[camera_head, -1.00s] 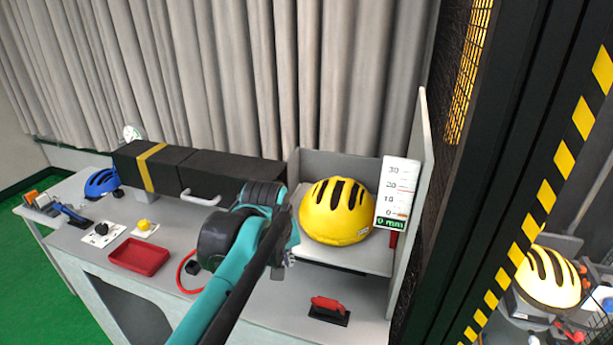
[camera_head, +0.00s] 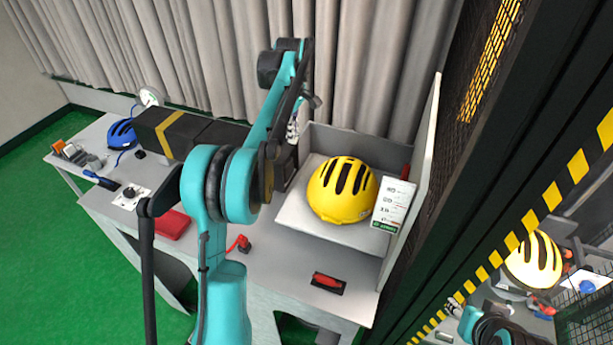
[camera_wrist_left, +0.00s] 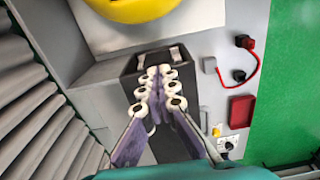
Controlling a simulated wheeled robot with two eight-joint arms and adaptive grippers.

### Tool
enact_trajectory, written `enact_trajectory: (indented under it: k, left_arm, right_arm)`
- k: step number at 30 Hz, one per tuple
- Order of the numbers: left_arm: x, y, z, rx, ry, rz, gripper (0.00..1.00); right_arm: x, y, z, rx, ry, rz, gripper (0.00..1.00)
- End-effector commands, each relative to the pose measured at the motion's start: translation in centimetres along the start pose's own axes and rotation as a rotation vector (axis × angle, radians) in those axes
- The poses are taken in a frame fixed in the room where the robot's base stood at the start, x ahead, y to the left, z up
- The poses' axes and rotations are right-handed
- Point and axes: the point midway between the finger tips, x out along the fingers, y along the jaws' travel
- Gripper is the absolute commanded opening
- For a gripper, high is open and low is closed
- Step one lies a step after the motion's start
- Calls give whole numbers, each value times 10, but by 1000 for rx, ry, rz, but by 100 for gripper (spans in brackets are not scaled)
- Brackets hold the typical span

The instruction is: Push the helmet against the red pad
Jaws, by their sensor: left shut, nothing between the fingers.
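The yellow helmet (camera_head: 342,190) with black vents sits on the light grey platform (camera_head: 300,213), clear of the side wall. It also shows at the top of the left wrist view (camera_wrist_left: 130,8). A narrow red piece, likely the red pad (camera_head: 405,172), shows at the right wall behind the helmet, partly hidden by the scale card. My left gripper (camera_head: 293,130) is left of and behind the helmet, apart from it. In the left wrist view its fingers (camera_wrist_left: 158,74) are together and empty, over a black block.
The scale card (camera_head: 393,205) stands right of the helmet. A long black box (camera_head: 175,130) lies at left. A red tray (camera_head: 174,223) and a red-handled block (camera_head: 328,283) lie on the bench.

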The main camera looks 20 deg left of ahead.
Motion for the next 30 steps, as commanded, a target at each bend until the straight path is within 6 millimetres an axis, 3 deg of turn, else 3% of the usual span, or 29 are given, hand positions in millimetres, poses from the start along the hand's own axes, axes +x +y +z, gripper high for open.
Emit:
enact_trajectory:
  k: [24,30]
  left_arm:
    - [176,0,1,3,0,1,0]
    - [172,0,32,6,0,1,0]
  right_arm:
    - [-14,0,-10,0,0,0,40]
    - [-21,0,-16,0,0,0,40]
